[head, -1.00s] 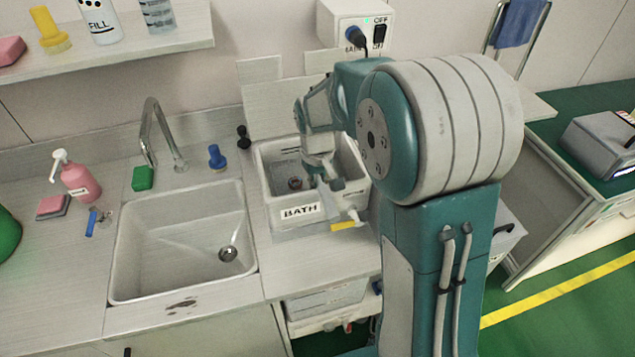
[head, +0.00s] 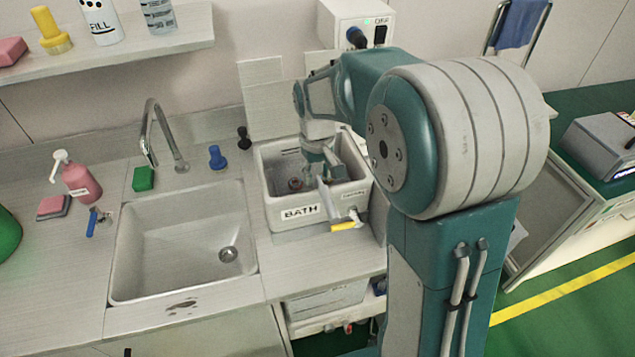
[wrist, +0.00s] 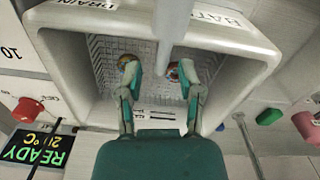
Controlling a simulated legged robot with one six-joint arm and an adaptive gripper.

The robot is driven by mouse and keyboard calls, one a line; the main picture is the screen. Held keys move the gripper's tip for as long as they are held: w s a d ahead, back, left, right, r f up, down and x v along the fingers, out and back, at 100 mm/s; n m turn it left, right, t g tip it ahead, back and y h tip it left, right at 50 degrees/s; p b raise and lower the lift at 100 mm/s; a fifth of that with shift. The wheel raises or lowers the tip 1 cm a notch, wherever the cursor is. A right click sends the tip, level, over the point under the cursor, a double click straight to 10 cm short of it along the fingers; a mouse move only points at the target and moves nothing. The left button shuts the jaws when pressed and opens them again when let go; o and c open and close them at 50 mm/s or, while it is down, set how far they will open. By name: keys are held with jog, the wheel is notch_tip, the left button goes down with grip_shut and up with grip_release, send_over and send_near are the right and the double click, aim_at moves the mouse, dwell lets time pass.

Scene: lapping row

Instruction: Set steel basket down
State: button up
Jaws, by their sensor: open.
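The steel basket (wrist: 108,62) shows in the wrist view as a perforated mesh inside the white bath (head: 272,205). It appears to sit down inside the bath walls. A grey bar (wrist: 174,28), which looks like the basket's handle, runs from inside the bath over the labelled front rim. In the head view the bar has a yellow end (head: 344,227) outside the rim. My gripper (wrist: 158,78) is open over the bath, with one finger on each side of the bar's inner end. I cannot tell whether the fingers touch it. Small orange and red items show near the fingertips.
A sink (head: 180,240) with a tap (head: 155,140) lies left of the bath. A blue knobbed object (head: 217,158) and a green block (head: 144,179) stand behind the sink. A switch box (head: 355,25) is on the wall behind. The counter before the bath is clear.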

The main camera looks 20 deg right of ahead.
notch_tip(320, 180, up, 8)
jog(key=shift+a+f, duration=0.1)
jog(key=shift+f, duration=0.05)
jog(key=shift+s+r, duration=0.2)
jog(key=shift+r, duration=0.3)
jog(key=s+r+m+t, duration=0.2)
jog(key=s+t, duration=0.3)
jog(key=s, duration=1.6)
jog(key=shift+s+r+t, duration=0.3)
jog(key=shift+s, duration=0.1)
